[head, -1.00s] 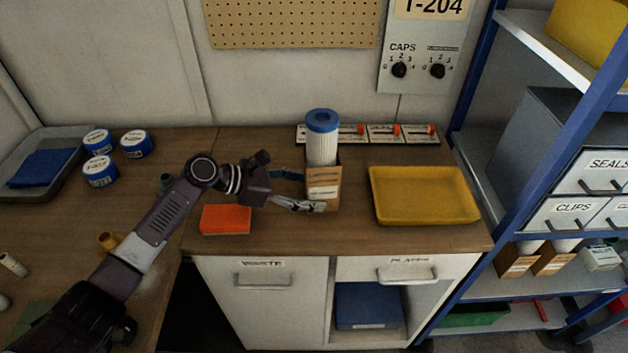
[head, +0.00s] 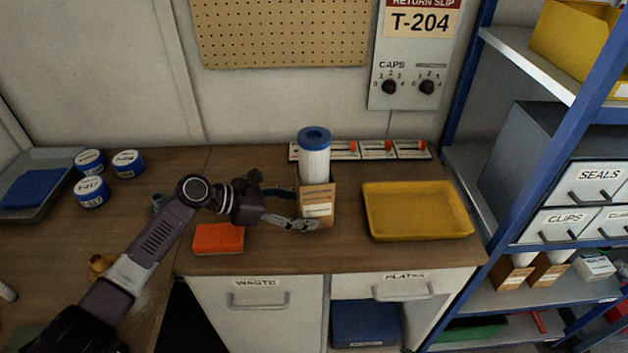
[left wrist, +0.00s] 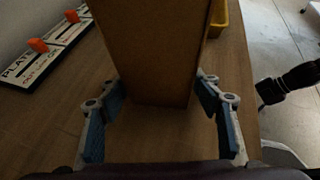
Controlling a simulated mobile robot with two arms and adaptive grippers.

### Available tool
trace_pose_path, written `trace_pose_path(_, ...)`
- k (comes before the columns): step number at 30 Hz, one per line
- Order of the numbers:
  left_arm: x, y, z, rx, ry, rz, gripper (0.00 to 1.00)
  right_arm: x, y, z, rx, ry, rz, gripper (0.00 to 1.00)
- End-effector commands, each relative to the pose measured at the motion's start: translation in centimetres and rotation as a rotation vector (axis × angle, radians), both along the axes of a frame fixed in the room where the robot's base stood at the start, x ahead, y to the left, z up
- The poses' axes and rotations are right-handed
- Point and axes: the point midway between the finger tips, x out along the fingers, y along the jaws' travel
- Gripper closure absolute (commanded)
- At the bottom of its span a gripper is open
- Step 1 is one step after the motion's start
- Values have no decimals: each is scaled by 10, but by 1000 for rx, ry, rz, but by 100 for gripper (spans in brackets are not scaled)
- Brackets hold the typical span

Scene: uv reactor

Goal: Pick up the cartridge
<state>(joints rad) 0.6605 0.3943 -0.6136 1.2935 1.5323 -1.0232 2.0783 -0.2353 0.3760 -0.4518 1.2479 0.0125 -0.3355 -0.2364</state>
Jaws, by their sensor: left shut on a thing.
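The cartridge (head: 315,166) is a white ribbed cylinder with a blue ring-shaped top. It stands upright in an open brown cardboard box (head: 318,203) on the wooden worktop, with its lower part hidden by the box. My left gripper (head: 306,205) comes in from the left and is shut on the cardboard box, one finger across its near side and the other toward its back. In the left wrist view the two fingers (left wrist: 160,88) lie on either side of the box (left wrist: 155,55). The cartridge itself is not visible there.
A yellow tray (head: 417,231) lies right of the box, and an orange block (head: 218,239) lies left, under my arm. A row of panels with orange levers (head: 377,149) lies behind. A blue-framed shelf (head: 508,218) bounds the right.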

Motion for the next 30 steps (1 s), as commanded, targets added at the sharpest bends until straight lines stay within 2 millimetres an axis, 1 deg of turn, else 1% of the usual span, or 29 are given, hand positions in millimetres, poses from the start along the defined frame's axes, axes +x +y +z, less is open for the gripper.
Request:
trace_pose_path(1, 0, 0, -1, 1, 2, 0, 55, 17, 8, 20, -7, -42, 58, 32)
trace_pose_path(2, 0, 0, -1, 1, 2, 0, 55, 25, 13, 31, -14, -64, 92, 32)
trace_pose_path(3, 0, 0, -1, 1, 2, 0, 55, 34, 22, 47, -19, -94, 137, 32)
trace_pose_path(5, 0, 0, -1, 2, 2, 0, 55, 46, 35, 70, -28, -139, 204, 32)
trace_pose_path(6, 0, 0, -1, 2, 2, 0, 55, 52, 44, 85, -33, -166, 250, 32)
trace_pose_path(8, 0, 0, -1, 1, 3, 0, 55, 59, 59, 108, -41, -207, 317, 32)
trace_pose_path(9, 0, 0, -1, 1, 3, 0, 55, 61, 69, 124, -45, -233, 362, 32)
trace_pose_path(11, 0, 0, -1, 1, 3, 0, 55, 63, 85, 147, -51, -272, 429, 32)
trace_pose_path(12, 0, 0, -1, 1, 3, 0, 55, 63, 95, 162, -55, -298, 472, 32)
trace_pose_path(13, 0, 0, -1, 1, 3, 0, 55, 62, 103, 174, -56, -317, 505, 32)
trace_pose_path(15, 0, 0, -1, 1, 3, 0, 55, 57, 120, 198, -60, -355, 578, 32)
trace_pose_path(17, 0, 0, -1, 1, 3, 0, 55, 57, 136, 223, -54, -400, 628, 32)
trace_pose_path(18, 0, 0, -1, 1, 3, 0, 55, 55, 145, 238, -50, -428, 656, 32)
trace_pose_path(22, 0, 0, -1, 1, 3, 0, 55, 45, 172, 283, -34, -506, 745, 32)
trace_pose_path(23, 0, 0, -1, 1, 3, 0, 55, 51, 177, 300, -9, -530, 732, 32)
trace_pose_path(24, 0, 0, -1, 1, 3, 0, 55, 60, 183, 325, 45, -559, 698, 32)
trace_pose_path(26, -1, 0, -1, 1, 3, 0, 55, 70, 190, 358, 122, -592, 650, 32)
trace_pose_path(27, -1, 0, -1, 1, 3, 0, 55, 86, 188, 374, 192, -598, 574, 32)
trace_pose_path(29, -1, 0, -1, 1, 3, 0, 55, 105, 185, 403, 300, -612, 476, 32)
trace_pose_path(30, 0, 0, -1, 1, 3, 0, 55, 116, 182, 423, 375, -621, 415, 32)
